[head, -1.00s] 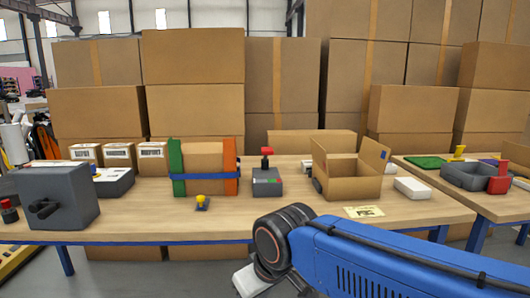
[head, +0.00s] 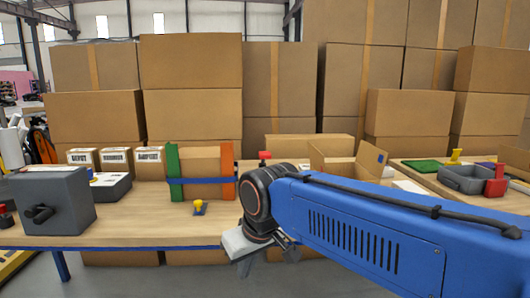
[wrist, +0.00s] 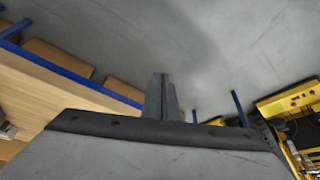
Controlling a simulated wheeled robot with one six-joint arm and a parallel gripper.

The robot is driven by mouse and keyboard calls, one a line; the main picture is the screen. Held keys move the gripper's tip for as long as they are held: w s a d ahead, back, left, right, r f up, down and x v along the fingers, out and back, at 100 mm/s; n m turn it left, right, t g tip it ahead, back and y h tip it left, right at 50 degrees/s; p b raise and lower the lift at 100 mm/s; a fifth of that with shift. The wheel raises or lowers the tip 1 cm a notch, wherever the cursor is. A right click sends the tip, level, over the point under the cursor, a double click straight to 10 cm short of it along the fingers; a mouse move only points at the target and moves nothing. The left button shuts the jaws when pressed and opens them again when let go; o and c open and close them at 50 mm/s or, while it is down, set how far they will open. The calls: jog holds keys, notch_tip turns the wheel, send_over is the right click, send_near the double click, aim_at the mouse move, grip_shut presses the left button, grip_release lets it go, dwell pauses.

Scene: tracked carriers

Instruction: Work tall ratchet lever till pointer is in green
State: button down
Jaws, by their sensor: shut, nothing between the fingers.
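The red top of a lever (head: 264,155) shows just above my arm in the head view. The grey box under it, with its coloured front, is hidden behind my arm, so I cannot see a pointer or a green zone. My gripper (wrist: 162,98) is shut and empty in the wrist view, with bare grey floor beyond it. In the head view it hangs low in front of the bench's front edge, apart from the lever.
A carton between green and orange uprights with a blue strap (head: 203,182) stands left of the lever. A small yellow knob (head: 199,207) is in front of it. A grey crank box (head: 52,200) stands at far left. An open carton (head: 343,163) is to the right.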

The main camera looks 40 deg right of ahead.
jog(key=w+d+r+m, duration=0.2)
jog(key=w+d+r, duration=0.6)
jog(key=r, duration=0.3)
jog(key=w+d+r+m+g+h, duration=0.1)
jog(key=w+d+r+m, duration=0.1)
jog(key=w+d+r, duration=0.6)
jog(key=w+d+r+m, duration=0.2)
jog(key=w+d+r, duration=0.6)
jog(key=r, duration=0.6)
jog(key=shift+w+d+g+h, duration=0.15)
jog(key=shift+d+g+h, duration=0.2)
jog(key=shift+d, duration=0.65)
jog(key=shift+f, duration=0.2)
send_over(265, 154)
jog(key=s, duration=0.1)
jog(key=f, duration=1.1)
jog(key=shift+a+f, duration=0.4)
jog(key=shift+f, duration=0.8)
jog(key=shift+s+f, duration=0.1)
